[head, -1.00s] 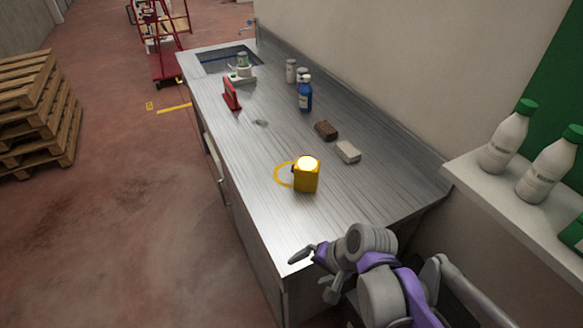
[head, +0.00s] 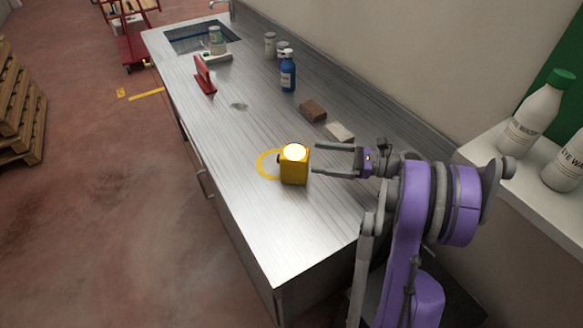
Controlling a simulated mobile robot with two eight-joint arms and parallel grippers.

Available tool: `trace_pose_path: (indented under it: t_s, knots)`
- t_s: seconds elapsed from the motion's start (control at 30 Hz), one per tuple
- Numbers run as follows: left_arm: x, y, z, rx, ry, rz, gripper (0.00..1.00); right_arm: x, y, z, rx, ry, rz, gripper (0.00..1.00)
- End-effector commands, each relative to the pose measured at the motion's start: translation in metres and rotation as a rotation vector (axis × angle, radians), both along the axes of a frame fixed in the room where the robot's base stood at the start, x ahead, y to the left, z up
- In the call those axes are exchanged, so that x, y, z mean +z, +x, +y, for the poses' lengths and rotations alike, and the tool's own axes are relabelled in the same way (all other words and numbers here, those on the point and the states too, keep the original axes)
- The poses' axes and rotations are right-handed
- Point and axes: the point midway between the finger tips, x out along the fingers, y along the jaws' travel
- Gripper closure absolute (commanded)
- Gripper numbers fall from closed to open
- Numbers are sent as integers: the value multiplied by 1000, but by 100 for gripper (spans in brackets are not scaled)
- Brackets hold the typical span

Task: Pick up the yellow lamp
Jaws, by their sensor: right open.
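The yellow lamp (head: 294,170) stands upright on the steel worktop, with its round top glowing white. A yellow ring (head: 263,163) shows at its left side. My right gripper (head: 316,160) is open just to the right of the lamp, with its two fingers pointing left toward it. The upper finger seems level with the lamp's top and the lower one with its body. I cannot tell whether a fingertip touches it. Nothing is between the fingers. My left gripper is not in view.
The steel worktop (head: 240,210) is clear in front of the lamp. Behind it lie a brown block (head: 313,110) and a pale block (head: 339,132). A blue bottle (head: 288,72) and a red stand (head: 204,76) are farther back. White bottles (head: 535,118) stand on a ledge at right.

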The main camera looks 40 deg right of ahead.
Motion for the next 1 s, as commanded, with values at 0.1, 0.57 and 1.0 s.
trace_pose_path:
  t_s: [0.1,0.57,1.0]
  knots:
    - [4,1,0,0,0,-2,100,2,13,14,5,1,-1,0]
    - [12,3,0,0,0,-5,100,1,51,52,4,-1,-1,0]
    - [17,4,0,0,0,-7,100,-1,75,76,1,-2,-1,0]
